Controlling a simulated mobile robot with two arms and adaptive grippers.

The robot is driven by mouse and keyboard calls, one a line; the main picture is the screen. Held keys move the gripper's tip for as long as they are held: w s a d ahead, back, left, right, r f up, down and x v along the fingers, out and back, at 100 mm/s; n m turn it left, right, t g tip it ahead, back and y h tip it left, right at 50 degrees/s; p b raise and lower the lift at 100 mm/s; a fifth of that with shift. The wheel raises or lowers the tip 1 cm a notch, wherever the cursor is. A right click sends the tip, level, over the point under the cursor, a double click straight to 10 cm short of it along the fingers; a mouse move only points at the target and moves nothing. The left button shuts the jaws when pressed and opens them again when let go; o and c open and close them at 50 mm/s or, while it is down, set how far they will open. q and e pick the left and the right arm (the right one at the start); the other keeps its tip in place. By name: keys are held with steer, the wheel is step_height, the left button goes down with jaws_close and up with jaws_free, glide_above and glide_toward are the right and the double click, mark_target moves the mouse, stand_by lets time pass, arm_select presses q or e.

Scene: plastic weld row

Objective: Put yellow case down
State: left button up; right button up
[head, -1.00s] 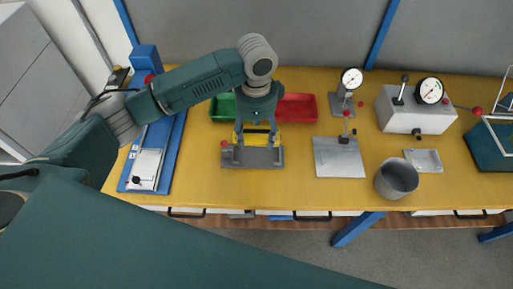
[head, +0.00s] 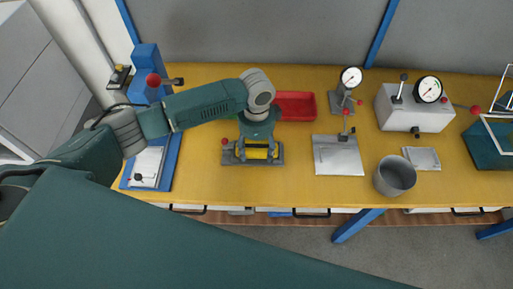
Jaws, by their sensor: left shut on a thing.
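The yellow case (head: 257,153) shows in the head view at the grey fixture (head: 233,157) on the wooden table, left of the middle. My left gripper (head: 257,147) points down over the fixture and is shut on the case. The wrist hides the case's far side, so I cannot tell whether the case touches the fixture's base. My right gripper is not in view.
A red bin (head: 297,105) stands behind the gripper. A blue press (head: 150,80) is at the left. A dial gauge stand (head: 344,100), a flat metal plate (head: 338,158) and a grey cup (head: 394,177) stand to the right.

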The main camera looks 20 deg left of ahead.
mark_target(256, 149)
arm_select(q)
steer(key=o, duration=1.2)
steer(key=shift+r, duration=0.1)
step_height(256, 149, up, 12)
steer(key=b, duration=0.1)
steer(key=shift+b, duration=0.35)
steer(key=shift+s, duration=0.1)
